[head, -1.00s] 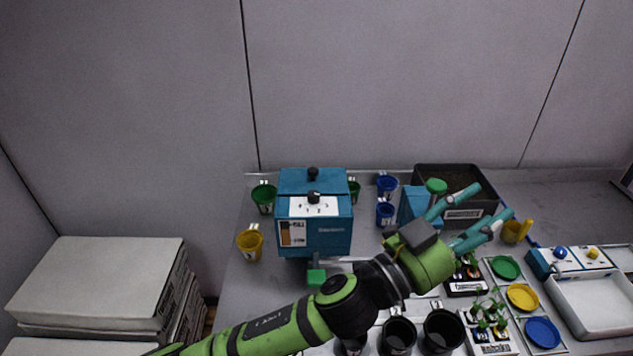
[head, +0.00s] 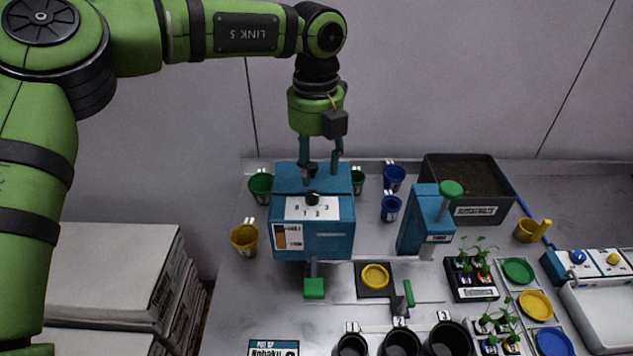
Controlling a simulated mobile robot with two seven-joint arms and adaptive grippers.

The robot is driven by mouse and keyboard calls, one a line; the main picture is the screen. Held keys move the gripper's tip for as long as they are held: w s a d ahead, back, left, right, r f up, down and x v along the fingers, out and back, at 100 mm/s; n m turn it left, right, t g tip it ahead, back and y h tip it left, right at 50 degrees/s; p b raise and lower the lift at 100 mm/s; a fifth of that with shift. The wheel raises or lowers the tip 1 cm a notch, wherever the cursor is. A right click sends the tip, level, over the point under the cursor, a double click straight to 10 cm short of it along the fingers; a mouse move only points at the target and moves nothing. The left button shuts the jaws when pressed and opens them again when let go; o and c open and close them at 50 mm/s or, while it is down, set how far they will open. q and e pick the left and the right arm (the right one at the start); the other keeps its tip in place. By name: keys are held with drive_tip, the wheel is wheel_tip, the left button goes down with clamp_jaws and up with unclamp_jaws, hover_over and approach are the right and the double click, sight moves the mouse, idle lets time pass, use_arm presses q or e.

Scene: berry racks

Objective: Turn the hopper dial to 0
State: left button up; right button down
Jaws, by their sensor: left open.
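The blue hopper (head: 325,241) stands at the back of the table. Its white sloped panel (head: 332,209) bears the dial (head: 312,198), a small black knob with numbers around it. Which number the dial points to is too small to tell. A second black knob (head: 311,169) sits on the hopper's top, farther back. My left gripper (head: 321,166) points down over the hopper's top, behind the dial. Its two teal fingers are apart, one on each side of the top knob; whether they touch the top I cannot tell. My right gripper is not in view.
Green cups (head: 261,187) and a yellow cup (head: 245,239) stand close around the hopper. A green-tipped lever (head: 314,288) sticks out at its front. A blue dispenser (head: 420,222) and a dark soil bin (head: 467,186) stand to the right. Black pots (head: 400,344) line the front.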

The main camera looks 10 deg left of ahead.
sight(312, 193)
use_arm(q)
drive_tip(key=shift+a, duration=0.4)
wheel_tip(312, 193, down, 6)
drive_tip(key=p, duration=0.3)
drive_tip(key=shift+r+p, duration=0.2)
drive_tip(key=shift+p, duration=0.1)
drive_tip(key=shift+f, duration=0.5)
clamp_jaws()
